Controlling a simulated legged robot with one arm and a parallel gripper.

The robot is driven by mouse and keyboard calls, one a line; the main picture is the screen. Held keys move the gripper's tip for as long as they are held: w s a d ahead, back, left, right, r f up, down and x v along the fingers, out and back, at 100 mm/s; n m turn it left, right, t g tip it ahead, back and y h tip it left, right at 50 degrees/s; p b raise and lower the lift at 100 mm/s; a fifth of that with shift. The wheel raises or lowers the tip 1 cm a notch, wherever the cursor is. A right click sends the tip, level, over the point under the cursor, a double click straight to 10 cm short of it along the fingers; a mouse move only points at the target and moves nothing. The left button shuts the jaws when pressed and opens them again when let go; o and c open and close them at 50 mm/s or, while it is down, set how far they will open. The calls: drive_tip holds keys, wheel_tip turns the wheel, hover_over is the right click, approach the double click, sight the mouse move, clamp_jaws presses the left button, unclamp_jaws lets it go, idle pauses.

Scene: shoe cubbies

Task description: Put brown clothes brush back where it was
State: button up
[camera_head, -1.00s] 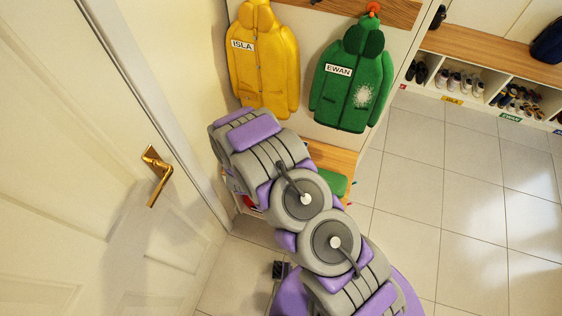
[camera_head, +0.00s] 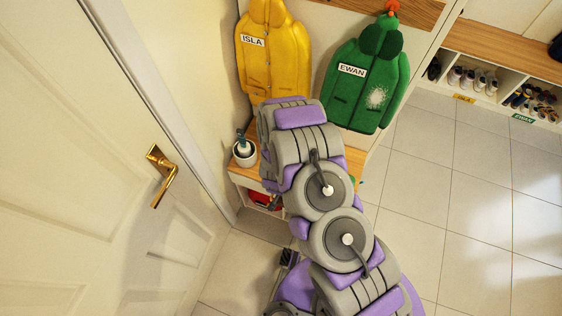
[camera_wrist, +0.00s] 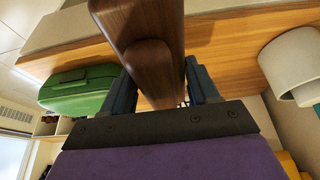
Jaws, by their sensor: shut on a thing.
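The brown clothes brush (camera_wrist: 148,65) shows in the wrist view as a dark brown wooden body. My gripper (camera_wrist: 161,90) is shut on it, with one dark finger on each side. The brush is in front of the wooden bench top (camera_wrist: 225,52); I cannot tell whether it touches it. In the head view my arm hides the gripper and the brush. The bench top (camera_head: 241,172) shows partly there, below the coats.
A white pot (camera_head: 244,153) with a dark green item stands on the bench's left end; it also shows in the wrist view (camera_wrist: 292,66). A green case (camera_wrist: 78,92) is opposite. A yellow coat (camera_head: 272,50) and green coat (camera_head: 362,85) hang above. A door (camera_head: 90,170) stands left.

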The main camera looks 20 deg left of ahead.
drive_tip(key=w+a, duration=0.2)
drive_tip(key=w, duration=0.1)
drive_tip(key=w+a, duration=0.2)
drive_tip(key=w, duration=0.2)
drive_tip(key=w+a+f+p, duration=0.1)
drive_tip(key=w+a, duration=0.2)
drive_tip(key=w, duration=0.1)
drive_tip(key=shift+w+f, duration=0.1)
drive_tip(key=shift+w, duration=0.1)
wheel_tip(320, 180, down, 4)
drive_tip(key=shift+d+r+b, duration=0.1)
drive_tip(key=shift+r+b, duration=0.05)
drive_tip(key=shift+b, duration=0.4)
drive_tip(key=shift+c, duration=0.4)
drive_tip(key=o, duration=1)
drive_tip(key=shift+r, duration=0.2)
drive_tip(key=p+v, duration=0.2)
drive_tip(key=v, duration=0.9)
drive_tip(key=shift+s+r, duration=0.2)
drive_tip(key=shift+r, duration=0.15)
